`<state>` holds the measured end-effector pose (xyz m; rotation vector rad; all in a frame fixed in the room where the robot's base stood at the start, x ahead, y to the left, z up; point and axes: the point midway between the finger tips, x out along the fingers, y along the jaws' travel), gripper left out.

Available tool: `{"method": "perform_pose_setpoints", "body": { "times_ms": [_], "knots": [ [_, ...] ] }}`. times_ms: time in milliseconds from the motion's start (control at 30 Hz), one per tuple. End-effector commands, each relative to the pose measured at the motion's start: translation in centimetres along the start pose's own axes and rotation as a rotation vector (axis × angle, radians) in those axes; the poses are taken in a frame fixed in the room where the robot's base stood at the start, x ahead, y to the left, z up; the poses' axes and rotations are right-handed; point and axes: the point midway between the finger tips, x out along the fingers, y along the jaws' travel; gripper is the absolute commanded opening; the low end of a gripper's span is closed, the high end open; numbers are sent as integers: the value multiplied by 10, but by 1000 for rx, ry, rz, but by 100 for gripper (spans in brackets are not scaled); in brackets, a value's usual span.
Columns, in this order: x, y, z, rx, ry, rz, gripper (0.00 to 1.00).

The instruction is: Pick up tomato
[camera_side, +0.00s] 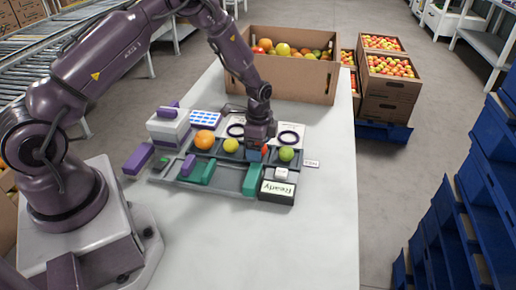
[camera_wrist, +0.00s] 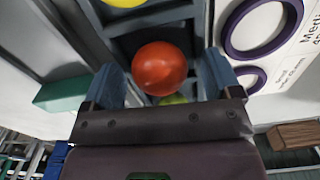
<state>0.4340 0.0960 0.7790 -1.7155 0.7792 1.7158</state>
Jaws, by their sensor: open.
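The red tomato (camera_wrist: 159,68) sits in a grey slotted tray (camera_side: 228,178) on the table. In the wrist view it lies between the two blue-grey fingers of my gripper (camera_wrist: 161,80), with a visible gap on each side. In the side view my gripper (camera_side: 260,153) points down over the tray and hides most of the red tomato (camera_side: 264,150). My gripper is open and holds nothing. I cannot tell the exact height of the fingertips against the tomato.
An orange fruit (camera_side: 205,139) and a yellow one (camera_side: 231,145) sit left of my gripper, and a green one (camera_side: 286,154) sits right. A "Ready" box (camera_side: 277,191) stands in front. A cardboard box of fruit (camera_side: 285,79) stands behind. The front table is clear.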

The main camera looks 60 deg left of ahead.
Motion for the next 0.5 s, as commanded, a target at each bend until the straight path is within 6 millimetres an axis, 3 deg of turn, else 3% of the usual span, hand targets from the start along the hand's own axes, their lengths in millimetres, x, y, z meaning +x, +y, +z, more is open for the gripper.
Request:
{"method": "perform_pose_setpoints", "body": {
  "times_ms": [133, 300, 500],
  "knots": [
    [0, 0, 0, 0, 0, -1, 81],
    [-1, 0, 0, 0, 0, 0, 42],
    [-1, 0, 0, -1, 0, -1, 42]
  ]
}}
